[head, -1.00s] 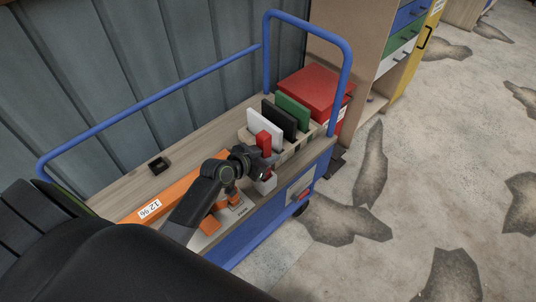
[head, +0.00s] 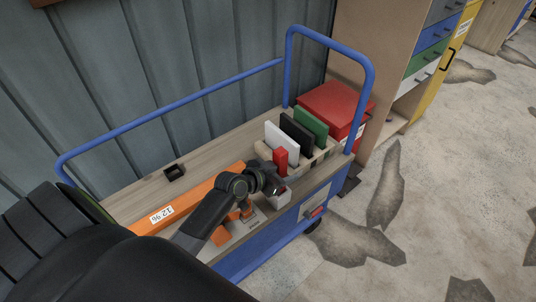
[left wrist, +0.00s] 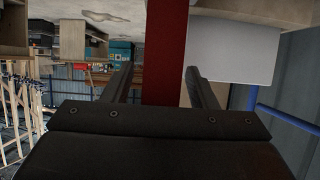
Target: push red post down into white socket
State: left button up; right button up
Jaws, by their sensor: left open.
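The red post (head: 281,160) stands upright on the cart, in front of the white panel. Its lower part is hidden by my left gripper in the head view. A white block, seemingly the white socket (head: 284,198), shows just below the gripper; whether the post touches it is hidden. My left gripper (head: 282,184) is open at the post. In the left wrist view the red post (left wrist: 166,50) rises between the two spread fingers of the left gripper (left wrist: 160,82), with a visible gap at the left finger and little at the right. My right gripper is not in view.
White (head: 281,143), black (head: 297,134) and green (head: 311,124) panels stand in a rack behind the post. A red box (head: 335,103) lies beyond. A blue rail (head: 368,110) bounds the cart's end. An orange bar (head: 190,196) lies along the deck, with a small black holder (head: 174,172).

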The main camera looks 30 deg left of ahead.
pick_arm(q)
jog(key=v, duration=1.7)
